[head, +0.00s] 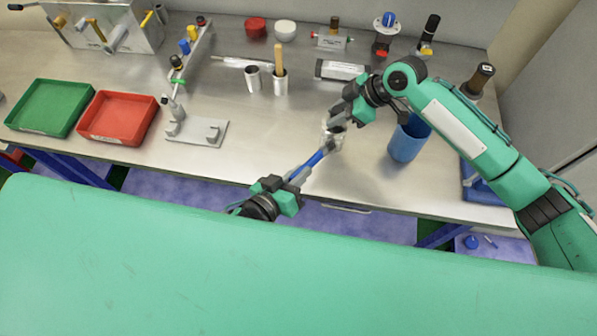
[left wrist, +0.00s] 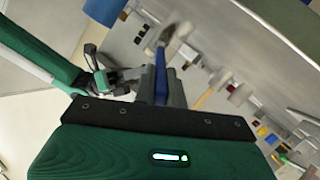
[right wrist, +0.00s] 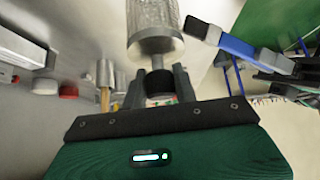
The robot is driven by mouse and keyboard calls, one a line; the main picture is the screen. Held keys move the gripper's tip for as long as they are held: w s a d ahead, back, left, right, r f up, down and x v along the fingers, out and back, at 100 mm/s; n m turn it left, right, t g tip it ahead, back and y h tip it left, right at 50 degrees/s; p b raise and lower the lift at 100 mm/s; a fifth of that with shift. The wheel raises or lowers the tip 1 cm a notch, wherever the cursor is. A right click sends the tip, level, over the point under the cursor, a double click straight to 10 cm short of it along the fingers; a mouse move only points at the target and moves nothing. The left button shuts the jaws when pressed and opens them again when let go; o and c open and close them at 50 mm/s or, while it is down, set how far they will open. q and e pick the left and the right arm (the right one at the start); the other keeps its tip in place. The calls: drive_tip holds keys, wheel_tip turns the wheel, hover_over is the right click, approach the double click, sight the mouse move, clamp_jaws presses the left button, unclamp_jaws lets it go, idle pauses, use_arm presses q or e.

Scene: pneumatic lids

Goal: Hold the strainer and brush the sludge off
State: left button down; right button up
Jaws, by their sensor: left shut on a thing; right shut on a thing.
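My left gripper (head: 297,179) is shut on a blue-handled brush (head: 317,159). In the left wrist view the brush (left wrist: 161,76) points away from the fingers, its head blurred. My right gripper (head: 343,118) is shut on the strainer (head: 332,138), above the bench. In the right wrist view the strainer (right wrist: 154,22) is a grey mesh cylinder on a solid collar, with a dark part between the fingers. The brush's dark end (right wrist: 197,29) is beside the strainer, with a small gap in that view. I cannot make out sludge on the mesh.
A blue cup (head: 407,142) stands on the steel bench right of the strainer. Two metal cups, one holding a wooden-handled tool (head: 280,70), stand behind. Red (head: 119,117) and green (head: 45,108) trays lie at the left. The bench between red tray and strainer has a valve stand (head: 197,130).

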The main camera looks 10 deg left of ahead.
use_arm(q)
drive_tip(key=shift+f, duration=0.4)
drive_tip(key=shift+f, duration=0.15)
drive_tip(key=shift+f, duration=0.45)
drive_tip(key=shift+f, duration=0.2)
drive_tip(key=shift+f, duration=0.45)
drive_tip(key=shift+f, duration=0.15)
drive_tip(key=shift+f, duration=0.4)
drive_tip(key=shift+r, duration=0.1)
